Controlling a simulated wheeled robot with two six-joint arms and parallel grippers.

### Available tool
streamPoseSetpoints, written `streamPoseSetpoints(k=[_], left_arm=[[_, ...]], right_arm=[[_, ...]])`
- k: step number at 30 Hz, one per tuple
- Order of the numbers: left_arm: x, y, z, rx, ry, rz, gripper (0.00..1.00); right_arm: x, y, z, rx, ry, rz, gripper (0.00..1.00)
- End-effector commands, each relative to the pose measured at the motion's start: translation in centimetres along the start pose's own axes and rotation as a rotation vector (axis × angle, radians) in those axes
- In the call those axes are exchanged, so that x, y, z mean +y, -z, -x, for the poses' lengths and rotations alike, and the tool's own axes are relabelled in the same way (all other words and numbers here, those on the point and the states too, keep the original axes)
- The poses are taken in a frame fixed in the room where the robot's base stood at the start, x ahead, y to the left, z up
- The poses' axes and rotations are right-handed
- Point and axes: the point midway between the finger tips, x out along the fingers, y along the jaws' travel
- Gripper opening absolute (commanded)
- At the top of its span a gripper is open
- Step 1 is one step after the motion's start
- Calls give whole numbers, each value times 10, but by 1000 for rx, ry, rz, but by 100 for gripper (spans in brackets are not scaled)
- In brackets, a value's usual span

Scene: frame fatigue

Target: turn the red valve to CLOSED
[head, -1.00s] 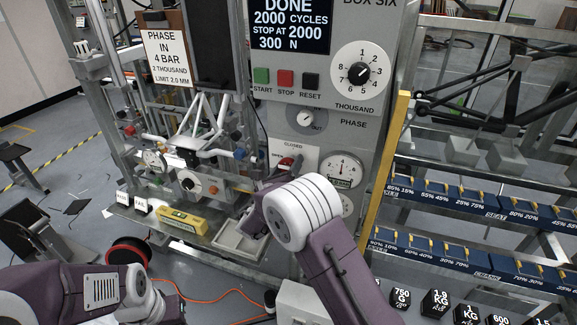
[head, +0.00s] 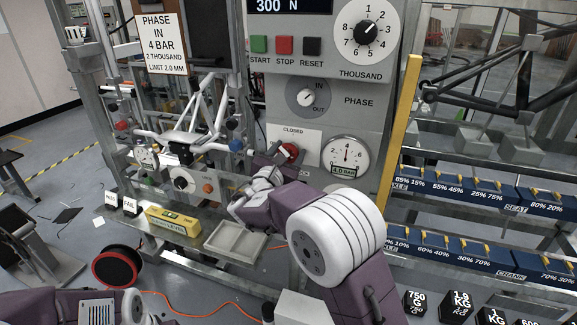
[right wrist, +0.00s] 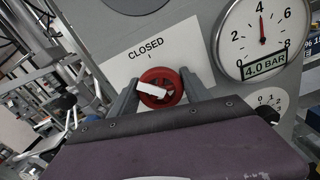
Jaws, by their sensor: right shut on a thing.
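The red valve (head: 290,150) is a round red knob on a white plate on the grey panel. It also shows in the right wrist view (right wrist: 161,74), with a white bar across its face. The bar lies slanted, nearly level, and does not line up with the tick under the word CLOSED (right wrist: 146,49) above the valve. My right gripper (head: 279,153) is at the valve, shut on it. In the right wrist view its two fingers (right wrist: 158,92) lie at the valve's left and right sides. My left gripper is not seen; only my left arm shows at the lower left.
A pressure gauge (head: 345,157) reading 4.0 bar is just right of the valve. The PHASE knob (head: 307,98) is above it. A grey tray (head: 235,240) and a yellow level (head: 174,221) lie on the bench below. A yellow post (head: 400,130) stands at the right.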

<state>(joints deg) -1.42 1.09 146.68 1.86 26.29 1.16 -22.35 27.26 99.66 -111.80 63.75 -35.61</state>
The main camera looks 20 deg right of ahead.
Motion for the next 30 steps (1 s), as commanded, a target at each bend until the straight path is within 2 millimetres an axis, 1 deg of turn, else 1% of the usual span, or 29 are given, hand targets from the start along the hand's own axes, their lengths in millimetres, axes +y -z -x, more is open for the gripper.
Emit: streamPoseSetpoints(k=[1,9,15,21,30], left_arm=[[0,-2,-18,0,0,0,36],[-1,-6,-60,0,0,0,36],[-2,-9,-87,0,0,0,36],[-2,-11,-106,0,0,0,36],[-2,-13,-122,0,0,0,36]], right_arm=[[-2,9,0,-1,-1,-46,15],[-3,9,0,1,0,-301,15],[-3,8,0,1,-1,-475,15],[-3,7,0,1,0,-615,15],[-2,4,0,3,1,-743,15]])
